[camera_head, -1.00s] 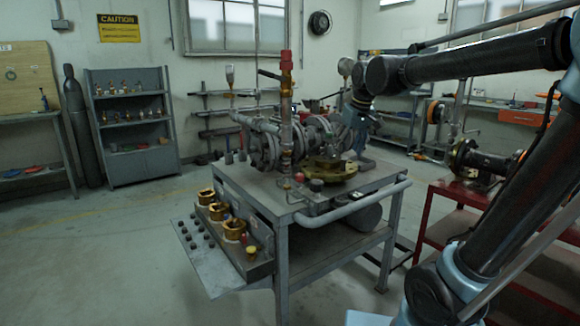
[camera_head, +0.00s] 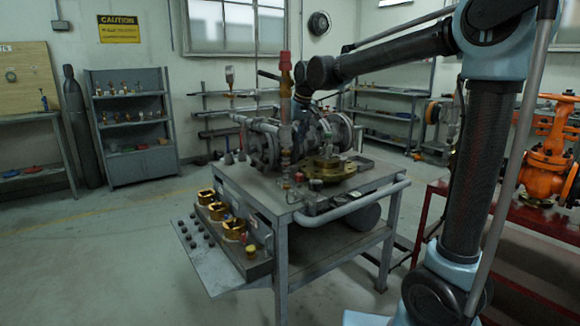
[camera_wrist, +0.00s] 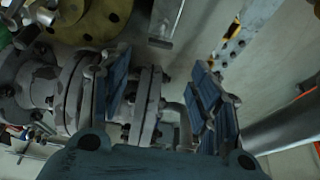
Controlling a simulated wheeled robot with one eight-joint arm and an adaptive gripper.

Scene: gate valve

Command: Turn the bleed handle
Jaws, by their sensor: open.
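The valve assembly (camera_head: 262,145), with grey flanged pipes, lies on a metal bench. An upright pipe with a red top (camera_head: 286,68) rises from it. A dark lever (camera_head: 268,74) sticks out left near the red top; I cannot tell for certain whether it is the bleed handle. My arm reaches over the assembly, and my gripper is largely hidden behind the pipes in the head view. In the wrist view my gripper (camera_wrist: 164,98) is open, its blue-padded fingers apart and empty. Grey flanges (camera_wrist: 145,105) show beyond and between the fingers. No handle is clear there.
A brass flange (camera_head: 325,168) lies on the bench (camera_head: 330,205), and a brass disc (camera_wrist: 95,20) shows in the wrist view. A grey rail (camera_head: 355,203) runs along the bench edge. An orange valve (camera_head: 548,155) stands on a red stand at right. Floor at left is clear.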

